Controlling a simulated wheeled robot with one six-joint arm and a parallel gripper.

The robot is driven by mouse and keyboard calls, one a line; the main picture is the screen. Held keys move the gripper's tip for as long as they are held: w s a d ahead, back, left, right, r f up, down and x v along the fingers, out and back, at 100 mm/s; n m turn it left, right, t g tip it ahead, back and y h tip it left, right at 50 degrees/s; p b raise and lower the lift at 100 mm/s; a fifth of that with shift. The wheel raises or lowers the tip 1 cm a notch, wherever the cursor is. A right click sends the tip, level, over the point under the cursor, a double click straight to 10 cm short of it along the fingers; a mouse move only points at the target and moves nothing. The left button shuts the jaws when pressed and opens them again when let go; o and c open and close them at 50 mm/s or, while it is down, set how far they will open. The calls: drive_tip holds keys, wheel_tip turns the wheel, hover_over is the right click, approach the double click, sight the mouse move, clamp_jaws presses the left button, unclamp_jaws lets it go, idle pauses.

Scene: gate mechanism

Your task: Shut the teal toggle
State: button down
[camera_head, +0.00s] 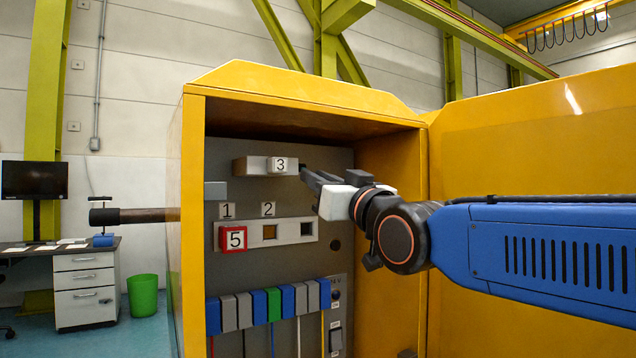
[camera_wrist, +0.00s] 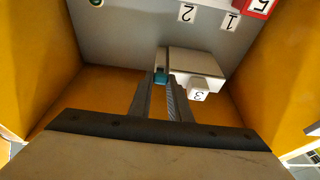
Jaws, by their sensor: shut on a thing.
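The teal toggle (camera_wrist: 161,77) shows as a small teal piece at the end of a grey box (camera_wrist: 192,62) in the wrist view. My gripper (camera_wrist: 162,84) has its two fingers on either side of the teal piece and is shut on it. In the head view my gripper (camera_head: 306,173) reaches in from the right to the right end of the grey box (camera_head: 250,166), beside the label 3 (camera_head: 282,165). The teal toggle is hidden there behind the fingers.
A yellow cabinet (camera_head: 190,250) surrounds the grey panel, its door (camera_head: 530,130) open at right. Below the box is a light strip (camera_head: 290,231) with labels 1 (camera_head: 227,210) and 2 (camera_head: 268,209), and a red block marked 5 (camera_head: 233,239). Coloured blocks (camera_head: 273,304) line the bottom.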

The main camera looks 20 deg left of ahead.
drive_tip(key=shift+w+a+r+g+h, duration=0.1)
drive_tip(key=shift+r+g+h, duration=2.7)
drive_tip(key=shift+h, duration=0.6)
drive_tip(key=c, duration=1.6)
unclamp_jaws()
drive_tip(key=shift+c, duration=0.2)
drive_tip(key=v, duration=1.7)
drive_tip(key=shift+r, duration=0.2)
